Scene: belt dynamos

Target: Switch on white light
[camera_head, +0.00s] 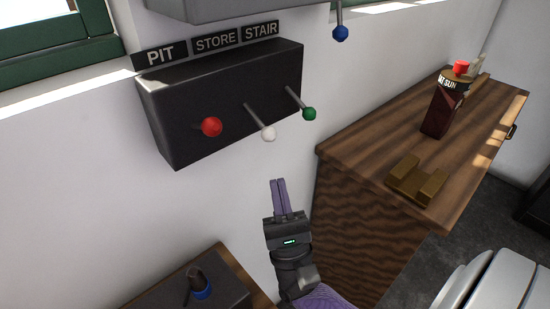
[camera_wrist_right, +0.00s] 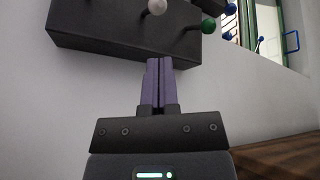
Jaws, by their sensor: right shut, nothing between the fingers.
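A dark switch box (camera_head: 215,90) on the white wall carries three levers with ball knobs. The red knob (camera_head: 211,127) is under the PIT label (camera_head: 160,54), the white knob (camera_head: 268,133) under STORE (camera_head: 215,41), the green knob (camera_head: 309,113) under STAIR (camera_head: 261,31). All three levers point outward and down. My right gripper (camera_head: 278,182) is shut and empty below the box, apart from the white knob. In the right wrist view its fingers (camera_wrist_right: 158,62) point up toward the box, with the white knob (camera_wrist_right: 157,7) and green knob (camera_wrist_right: 208,25) above. My left gripper is out of view.
A wooden cabinet (camera_head: 390,150) stands to the right, bearing a dark bottle with a red cap (camera_head: 440,110) and a brass-coloured block (camera_head: 416,182). A blue-knobbed lever (camera_head: 340,33) hangs from a grey box above. A low dark-topped stand (camera_head: 165,295) is at lower left.

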